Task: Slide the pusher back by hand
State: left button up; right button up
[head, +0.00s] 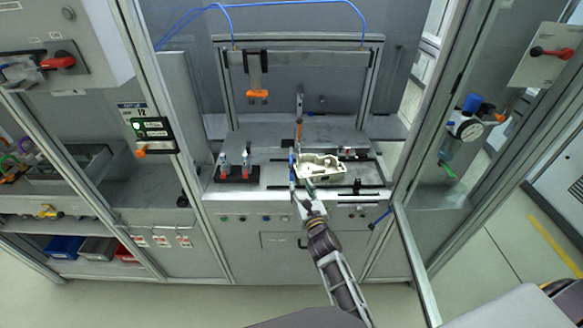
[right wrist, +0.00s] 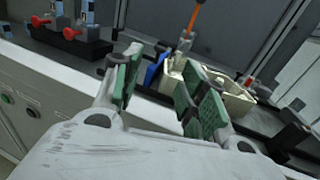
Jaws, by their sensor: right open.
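My right gripper (head: 299,184) reaches up to the front of the station. In the right wrist view its two green-padded fingers (right wrist: 165,92) stand apart with nothing clearly held between them. A blue block (head: 291,160), which looks like the pusher, stands just left of a cream housing (head: 322,172). In the right wrist view the blue block (right wrist: 155,68) shows beyond the gap between the fingers, with the housing (right wrist: 240,98) behind the right finger. Whether a finger touches the block I cannot tell. My left gripper is not in view.
Two red-knobbed clamps (head: 245,165) stand on a black plate to the left. An orange-tipped vertical rod (head: 298,131) rises behind the housing. Frame posts flank the station, and an open door (head: 415,265) stands at right. A panel with buttons lies below the work surface.

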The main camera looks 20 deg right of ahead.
aim_at(292, 169)
jog(key=shift+w+b, duration=0.4)
jog(key=shift+w, duration=1.6)
jog(key=shift+w+d+b, duration=0.1)
jog(key=shift+w+b, duration=1.05)
jog(key=shift+w, duration=2.05)
jog(key=shift+w+b, duration=0.4)
jog(key=shift+w, duration=0.7)
